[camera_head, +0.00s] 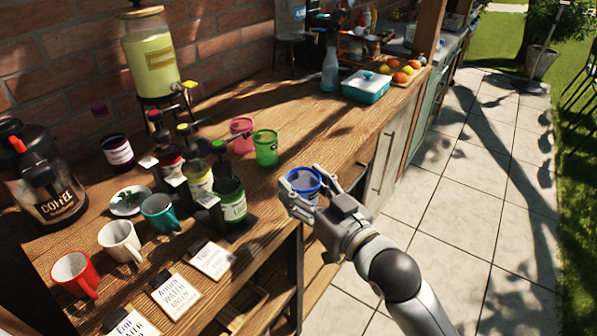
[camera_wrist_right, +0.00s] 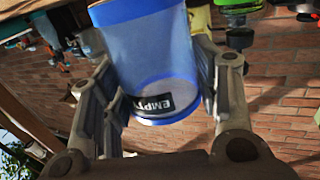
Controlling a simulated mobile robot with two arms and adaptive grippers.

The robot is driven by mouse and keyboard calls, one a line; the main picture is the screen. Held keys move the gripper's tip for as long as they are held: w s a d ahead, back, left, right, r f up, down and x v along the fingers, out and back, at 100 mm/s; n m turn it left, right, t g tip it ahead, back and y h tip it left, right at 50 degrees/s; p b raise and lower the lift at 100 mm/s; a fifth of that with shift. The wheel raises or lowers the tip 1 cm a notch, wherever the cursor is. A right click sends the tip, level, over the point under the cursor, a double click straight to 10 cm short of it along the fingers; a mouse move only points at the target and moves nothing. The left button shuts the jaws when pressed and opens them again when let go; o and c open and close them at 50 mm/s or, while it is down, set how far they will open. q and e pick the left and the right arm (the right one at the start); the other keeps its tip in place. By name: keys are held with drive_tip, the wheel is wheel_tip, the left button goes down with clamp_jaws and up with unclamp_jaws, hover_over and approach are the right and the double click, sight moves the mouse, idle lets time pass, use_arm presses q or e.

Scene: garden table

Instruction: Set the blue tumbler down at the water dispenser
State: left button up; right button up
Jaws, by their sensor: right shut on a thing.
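The blue tumbler (camera_head: 304,182) is held in my right gripper (camera_head: 305,187) at the counter's front edge, near the green cup. In the right wrist view the tumbler (camera_wrist_right: 152,50) is between the two fingers, with a blue rim band and a dark label reading "EMPTY". It looks clear and empty. A clear dispenser (camera_head: 290,18) stands on a dark stand at the back of the counter, partly cut off by the top edge; it may be the water dispenser, but I cannot read a label. My left gripper is not in view.
A yellow drink dispenser (camera_head: 151,55) and a coffee dispenser (camera_head: 45,180) stand at the left. Green (camera_head: 265,148) and pink (camera_head: 241,134) cups, syrup bottles, mugs and cards crowd the near counter. A teal box (camera_head: 366,87) sits farther back. Mid-counter wood is mostly clear.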

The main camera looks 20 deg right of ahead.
drive_tip(key=w+r+y, duration=0.1)
drive_tip(key=w+r, duration=0.3)
drive_tip(key=r, duration=0.3)
drive_tip(key=shift+w+d+n, duration=0.3)
drive_tip(key=shift+w+d, duration=0.05)
drive_tip(key=shift+d, duration=0.05)
drive_tip(key=shift+w+r, duration=0.1)
drive_tip(key=w+d+f, duration=0.1)
drive_tip(key=w+f, duration=0.3)
drive_tip(key=w+d+f+p, duration=0.1)
drive_tip(key=w+f, duration=0.3)
drive_tip(key=w, duration=0.1)
drive_tip(key=w+d+f+p, duration=0.1)
drive_tip(key=w+d+f, duration=0.1)
drive_tip(key=w+f, duration=0.1)
drive_tip(key=shift+w+f, duration=0.4)
drive_tip(key=shift+w, duration=0.3)
drive_tip(key=shift+f, duration=0.3)
drive_tip(key=shift+s+f, duration=0.1)
drive_tip(key=shift+a, duration=0.1)
